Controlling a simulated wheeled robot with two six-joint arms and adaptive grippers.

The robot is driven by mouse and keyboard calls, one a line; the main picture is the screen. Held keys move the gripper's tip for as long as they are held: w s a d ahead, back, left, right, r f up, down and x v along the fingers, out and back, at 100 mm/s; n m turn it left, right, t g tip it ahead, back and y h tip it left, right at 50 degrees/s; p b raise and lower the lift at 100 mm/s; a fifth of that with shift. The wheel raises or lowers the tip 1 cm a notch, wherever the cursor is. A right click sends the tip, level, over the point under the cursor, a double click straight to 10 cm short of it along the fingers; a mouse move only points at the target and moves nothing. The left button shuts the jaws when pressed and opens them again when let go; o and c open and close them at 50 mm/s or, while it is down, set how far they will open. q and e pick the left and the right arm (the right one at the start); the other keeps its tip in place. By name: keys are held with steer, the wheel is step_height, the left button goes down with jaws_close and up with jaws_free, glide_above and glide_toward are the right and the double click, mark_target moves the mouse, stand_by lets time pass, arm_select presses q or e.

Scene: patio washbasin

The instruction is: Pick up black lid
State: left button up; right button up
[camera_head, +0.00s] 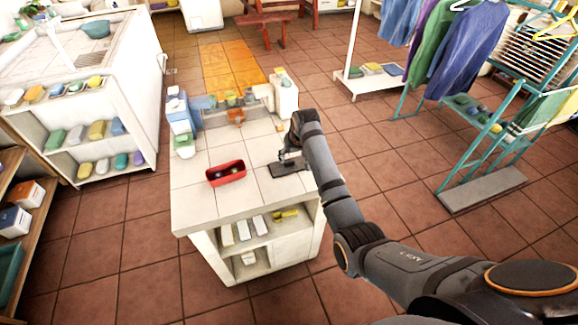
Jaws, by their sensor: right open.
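A dark flat rectangular piece (281,170) lies on the pale tiled top of the small washstand, near its right edge. It could be the black lid, but it is too small to be sure. My right gripper (287,156) is open, pointing down just above or at this dark piece. I cannot tell whether it touches it. The fingers and the arm hide part of the piece. A red tray (211,179) with small dark and yellowish items in it sits to the left on the same top. My left gripper is not in view.
The washstand (205,205) has a raised back ledge with small items and a blue-white container (180,112) at its left. A white shelf unit (100,140) stands left. A teal drying rack (480,140) stands right. The tiled floor between is clear.

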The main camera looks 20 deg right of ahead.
mark_target(289, 161)
steer(key=x, duration=0.5)
steer(key=shift+w+a, duration=0.1)
steer(key=shift+a, duration=0.15)
steer(key=shift+c, duration=0.3)
steer(key=c, duration=1.1)
steer(key=shift+r, duration=0.15)
